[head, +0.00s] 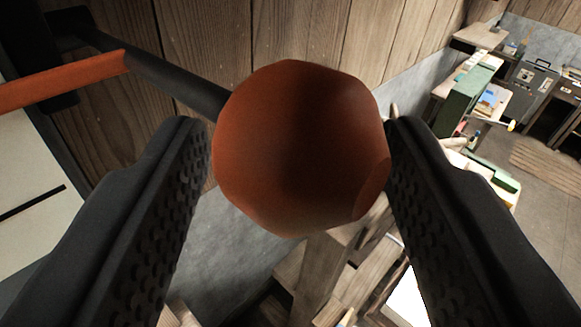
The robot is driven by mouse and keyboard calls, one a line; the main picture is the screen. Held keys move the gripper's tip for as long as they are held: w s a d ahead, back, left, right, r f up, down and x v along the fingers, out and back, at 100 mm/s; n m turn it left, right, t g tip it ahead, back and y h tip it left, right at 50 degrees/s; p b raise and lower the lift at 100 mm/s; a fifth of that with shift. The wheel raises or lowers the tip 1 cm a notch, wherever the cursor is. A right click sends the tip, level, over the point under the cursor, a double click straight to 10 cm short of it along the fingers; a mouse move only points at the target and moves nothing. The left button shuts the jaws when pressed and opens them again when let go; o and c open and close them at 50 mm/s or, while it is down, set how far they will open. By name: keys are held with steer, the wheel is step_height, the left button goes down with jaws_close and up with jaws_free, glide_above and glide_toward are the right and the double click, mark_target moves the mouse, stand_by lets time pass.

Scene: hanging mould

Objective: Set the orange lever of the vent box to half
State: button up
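The orange lever knob (295,150) is a large faceted ball in the middle of the head view. It sits on a dark rod (165,75) that runs to the upper left. My gripper (298,130) has one dark, studded finger on each side of the knob. The right fingertip looks very close to or against the knob. A thin sliver of background shows between the left finger and the knob. I cannot tell whether the fingers press on it. The rest of the vent box is not clearly made out.
An orange bar (60,82) and a dark mount (70,30) are at the upper left, above a pale panel (30,200). A plank wall (300,30) stands behind. Wooden boards (345,265) lie below. A workshop with a green unit (470,92) is far right.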

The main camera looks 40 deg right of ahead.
steer(key=shift+s+a, duration=0.1)
steer(key=b+v, duration=0.3)
steer(key=v, duration=1)
steer(key=shift+s+a, duration=0.2)
steer(key=shift+f+b, duration=0.1)
steer(key=shift+b, duration=0.2)
steer(key=s+a+f+n+t+y+b, duration=0.1)
steer(key=a+f+n+y+b, duration=0.2)
steer(key=a+f, duration=0.7)
steer(key=s+a+f+n+t+y+b, duration=0.1)
steer(key=s+a+f+n+y+b, duration=0.1)
steer(key=a+f+y+b, duration=0.5)
steer(key=a+f+n+b, duration=0.1)
steer(key=a+f, duration=0.2)
steer(key=a, duration=0.4)
steer(key=shift+s+a+n, duration=0.3)
steer(key=shift+s+n, duration=0.05)
steer(key=shift+n, duration=0.05)
